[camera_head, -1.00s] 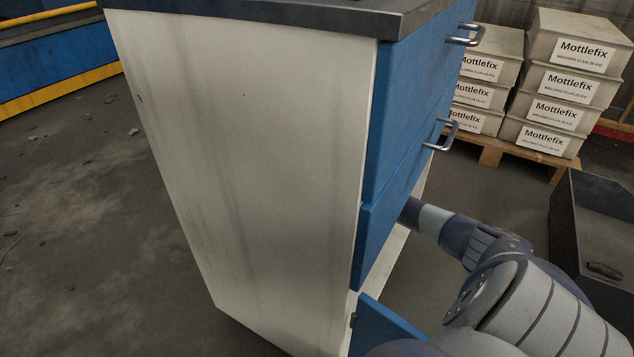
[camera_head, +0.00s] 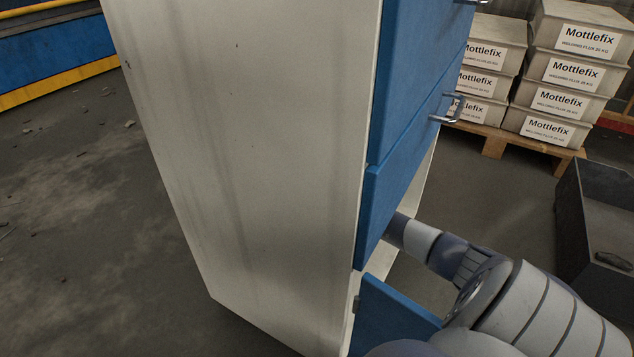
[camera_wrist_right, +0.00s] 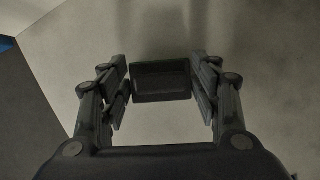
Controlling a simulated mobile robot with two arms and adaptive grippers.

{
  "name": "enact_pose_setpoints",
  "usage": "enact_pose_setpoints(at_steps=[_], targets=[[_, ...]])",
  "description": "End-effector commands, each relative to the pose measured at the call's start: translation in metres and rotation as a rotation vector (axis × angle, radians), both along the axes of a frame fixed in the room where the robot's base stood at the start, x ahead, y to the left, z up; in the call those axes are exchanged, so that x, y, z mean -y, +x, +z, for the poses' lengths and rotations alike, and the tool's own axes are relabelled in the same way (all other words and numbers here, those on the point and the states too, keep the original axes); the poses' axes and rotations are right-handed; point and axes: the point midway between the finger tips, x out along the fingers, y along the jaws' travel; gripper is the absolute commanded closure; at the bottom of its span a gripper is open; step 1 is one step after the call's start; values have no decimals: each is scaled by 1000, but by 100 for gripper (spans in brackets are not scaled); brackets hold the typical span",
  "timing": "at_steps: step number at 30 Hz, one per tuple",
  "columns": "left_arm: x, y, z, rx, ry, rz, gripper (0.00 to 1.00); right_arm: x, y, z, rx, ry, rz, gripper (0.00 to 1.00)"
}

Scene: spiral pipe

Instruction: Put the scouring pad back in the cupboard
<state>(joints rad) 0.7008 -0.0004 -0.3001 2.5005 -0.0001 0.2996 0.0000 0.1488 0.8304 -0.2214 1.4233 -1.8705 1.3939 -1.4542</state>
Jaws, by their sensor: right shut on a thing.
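The cupboard (camera_head: 240,150) is a tall white cabinet with blue fronts. Its low blue door (camera_head: 385,318) stands open. My right arm reaches in at the cupboard's open lower front, and its gripper is hidden in the head view. In the right wrist view my right gripper (camera_wrist_right: 162,88) is shut on a dark rectangular pad, the scouring pad (camera_wrist_right: 160,82), held between its fingertips. Pale grey surfaces lie beyond it; I cannot tell whether the pad touches them. My left gripper is in neither view.
Blue drawers with metal handles (camera_head: 446,109) are above the opening. Stacked Mottlefix boxes (camera_head: 565,72) stand on a wooden pallet (camera_head: 520,143) behind. A dark open bin (camera_head: 600,235) is at the right. Grey floor at the left is mostly clear, with small debris.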

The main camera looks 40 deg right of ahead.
Motion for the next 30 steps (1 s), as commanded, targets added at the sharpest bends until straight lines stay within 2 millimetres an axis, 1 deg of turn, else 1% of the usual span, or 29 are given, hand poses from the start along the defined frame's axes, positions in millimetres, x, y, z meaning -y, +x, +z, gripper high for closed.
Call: enact_pose_setpoints(at_steps=[5, 9, 10, 11, 12, 13, 25, 28, 30], targets=[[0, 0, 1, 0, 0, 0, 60, 1, 0, 2, 1, -1, 0, 65], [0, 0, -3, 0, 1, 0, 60, 1, 0, -2, 1, -1, 1, 65], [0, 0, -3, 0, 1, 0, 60, 1, 1, -2, 2, -1, 0, 40], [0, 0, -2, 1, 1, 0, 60, 1, 1, -1, 2, -1, -1, 33], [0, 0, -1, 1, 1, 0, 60, 1, 1, -1, 2, -1, -1, 24], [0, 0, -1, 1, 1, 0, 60, 1, 1, -1, 2, -1, -1, 22], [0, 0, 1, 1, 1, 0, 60, 0, 1, 2, 2, 0, -1, 22], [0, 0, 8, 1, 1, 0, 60, 4, 0, 11, 2, -3, 0, 22], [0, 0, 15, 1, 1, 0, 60, 9, 0, 21, 2, -5, 0, 22]])
